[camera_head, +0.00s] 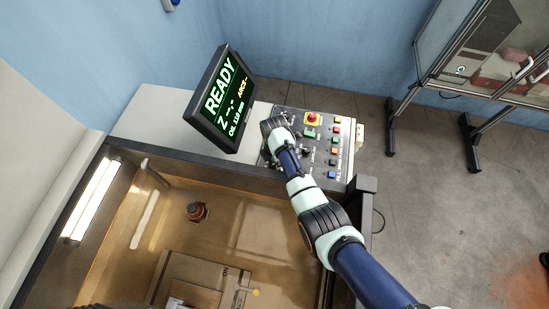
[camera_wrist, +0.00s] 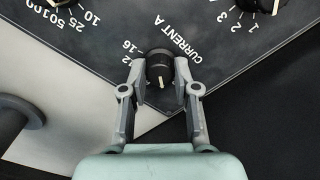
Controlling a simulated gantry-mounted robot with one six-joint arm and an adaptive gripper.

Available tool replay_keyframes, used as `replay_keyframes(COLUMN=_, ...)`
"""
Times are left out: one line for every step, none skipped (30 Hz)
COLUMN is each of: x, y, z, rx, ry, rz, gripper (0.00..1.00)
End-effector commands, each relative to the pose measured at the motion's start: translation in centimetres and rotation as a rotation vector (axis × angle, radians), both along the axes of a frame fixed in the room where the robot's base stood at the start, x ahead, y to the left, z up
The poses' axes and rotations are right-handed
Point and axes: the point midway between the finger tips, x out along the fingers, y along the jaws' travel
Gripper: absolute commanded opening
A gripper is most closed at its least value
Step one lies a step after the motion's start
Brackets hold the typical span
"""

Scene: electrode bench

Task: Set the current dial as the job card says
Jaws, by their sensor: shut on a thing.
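The current dial (camera_wrist: 158,70) is a small black knob on the dark panel, under the upside-down words "CURRENT A". Its white pointer line points toward the bottom of the wrist view. The number 16 shows at its left, with another number partly hidden below it. My gripper (camera_wrist: 160,74) has its two fingers closed on the knob's sides. In the head view my arm reaches over the control panel (camera_head: 324,124) and hides the knob and fingertips. I cannot make out a job card in either view.
Other dials sit at the wrist view's top left (camera_wrist: 62,3) and top right (camera_wrist: 266,4). A tilted screen (camera_head: 222,98) reading READY stands left of the panel. Coloured buttons (camera_head: 334,150) and a red stop button (camera_head: 313,118) are close to my arm. An open tank lies in front.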

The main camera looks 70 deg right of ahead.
Motion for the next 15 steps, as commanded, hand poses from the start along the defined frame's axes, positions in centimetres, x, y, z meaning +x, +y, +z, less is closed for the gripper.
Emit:
replay_keyframes(x=-0.01, y=0.01, z=0.11, rx=0.001, ry=0.001, rz=-0.023, gripper=0.00)
replay_keyframes(x=0.00, y=0.00, z=0.10, rx=0.000, ry=0.000, rz=-0.038, gripper=0.00)
replay_keyframes(x=0.00, y=0.00, z=0.10, rx=0.000, ry=0.000, rz=-0.056, gripper=0.00)
replay_keyframes(x=0.00, y=-0.01, z=0.09, rx=0.000, ry=0.000, rz=-0.068, gripper=0.00)
replay_keyframes(x=0.00, y=-0.01, z=0.08, rx=0.000, ry=0.000, rz=-0.078, gripper=0.00)
replay_keyframes(x=0.00, y=-0.01, z=0.07, rx=0.000, ry=0.000, rz=-0.092, gripper=0.00)
replay_keyframes(x=0.00, y=-0.01, z=0.06, rx=0.000, ry=0.000, rz=-0.100, gripper=0.00)
replay_keyframes(x=0.00, y=-0.01, z=0.05, rx=0.000, ry=0.000, rz=-0.107, gripper=0.00)
replay_keyframes(x=0.00, y=-0.01, z=0.04, rx=0.000, ry=0.000, rz=-0.115, gripper=0.00)
replay_keyframes(x=0.00, y=-0.01, z=0.04, rx=0.000, ry=0.000, rz=-0.121, gripper=0.00)
replay_keyframes(x=0.01, y=-0.02, z=0.03, rx=0.000, ry=0.000, rz=-0.124, gripper=0.00)
replay_keyframes(x=0.01, y=-0.02, z=0.03, rx=0.000, ry=0.000, rz=-0.128, gripper=0.00)
replay_keyframes(x=0.01, y=-0.02, z=0.02, rx=0.000, ry=0.000, rz=-0.130, gripper=0.00)
replay_keyframes(x=0.01, y=-0.02, z=0.02, rx=0.000, ry=0.000, rz=-0.131, gripper=0.00)
replay_keyframes(x=0.01, y=-0.02, z=0.02, rx=0.000, ry=0.000, rz=-0.132, gripper=0.00)
